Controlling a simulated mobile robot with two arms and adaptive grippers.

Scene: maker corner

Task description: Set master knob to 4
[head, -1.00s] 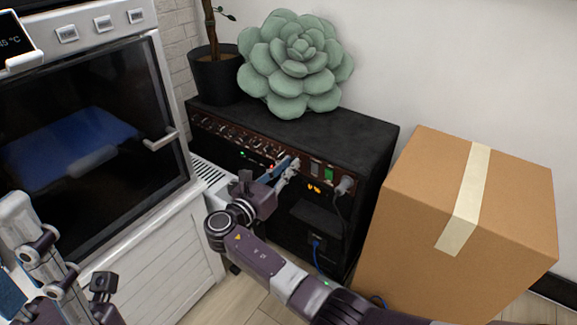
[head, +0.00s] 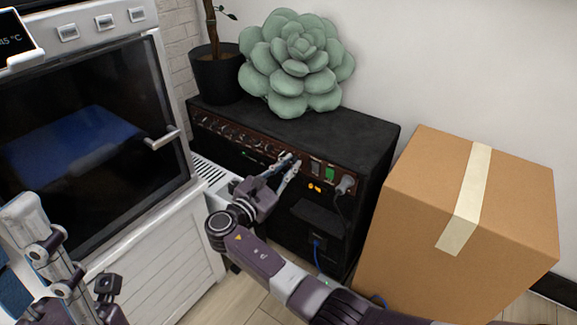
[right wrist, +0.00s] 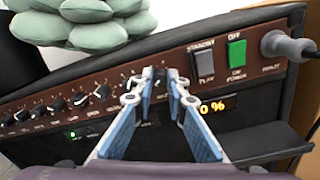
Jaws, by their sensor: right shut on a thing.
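The black amplifier (head: 225,165) has a brown panel with a row of black knobs, and stands against the wall. My right gripper (head: 291,162) is at the right end of that row. In the right wrist view, its blue-padded fingers (right wrist: 164,88) are shut on the master knob (right wrist: 160,74), the rightmost knob. The fingers hide most of it, and its pointer setting cannot be read. An orange display (right wrist: 214,104) below the panel ends in "0 %", with its left part covered by a finger. My left gripper (head: 75,265) is at the lower left, away from the amplifier; its jaw opening is unclear.
Right of the knob are a dark standby switch (right wrist: 202,65), a green power switch (right wrist: 237,54) and a plugged-in cable (right wrist: 285,45). A cardboard box (head: 410,215) stands close on the right, an oven (head: 80,120) on the left. A succulent (head: 300,65) sits on top.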

